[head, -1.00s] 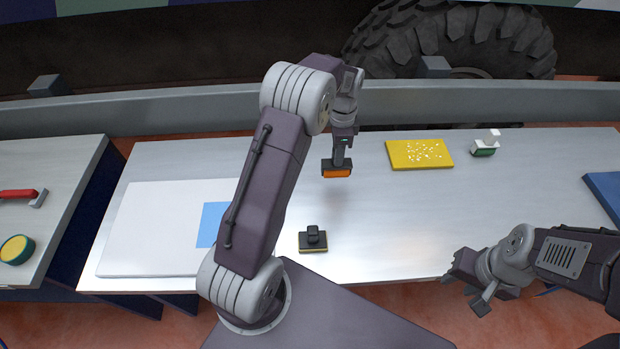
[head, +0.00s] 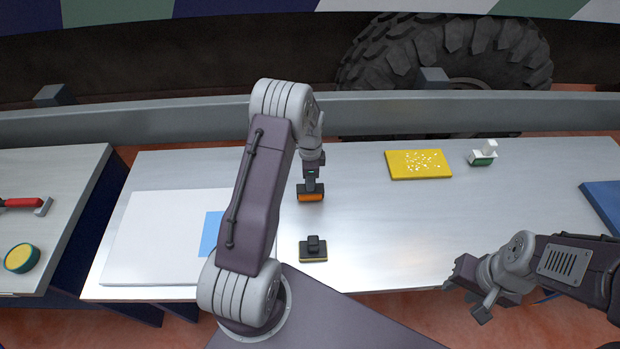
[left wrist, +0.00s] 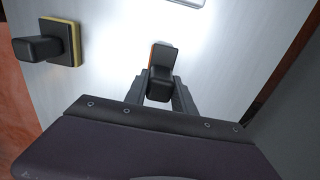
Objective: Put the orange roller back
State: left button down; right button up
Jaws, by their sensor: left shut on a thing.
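The orange roller (head: 311,197) has an orange roll and a black handle. My left gripper (head: 312,180) is shut on its handle, over the middle of the silver table. Whether the roll touches the table or hangs just above it, I cannot tell. In the left wrist view the roller's black handle (left wrist: 161,75) stands between my left fingers (left wrist: 161,97), with only a sliver of orange showing at its edge. My right gripper (head: 468,289) is open and empty at the table's front edge.
A black block with a yellow base (head: 313,250) stands just in front of the roller. A white board with a blue patch (head: 150,235) lies left. A speckled yellow pad (head: 419,164) and a green-and-white tool (head: 483,154) are back right. The table's right middle is clear.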

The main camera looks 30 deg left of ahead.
pick_arm(q)
jog(key=shift+f, duration=0.15)
jog(key=c, duration=1)
grip_release()
jog(key=shift+c, duration=0.2)
jog(key=shift+f+b, duration=0.15)
jog(key=shift+b, duration=0.25)
jog(key=r, duration=0.3)
jog(key=r+b, duration=0.1)
jog(key=r, duration=0.5)
jog(key=shift+s+d+r, duration=0.15)
jog(key=shift+d+r, duration=0.05)
jog(key=shift+d, duration=0.1)
jog(key=s+d+n, duration=0.5)
jog(key=s+n, duration=0.1)
jog(key=s, duration=0.3)
jog(key=s+d+r+n+t, duration=0.1)
jog(key=s+d+n, duration=0.4)
jog(key=s, duration=0.4)
jog(key=shift+d+n, duration=0.2)
jog(key=shift+n, duration=0.2)
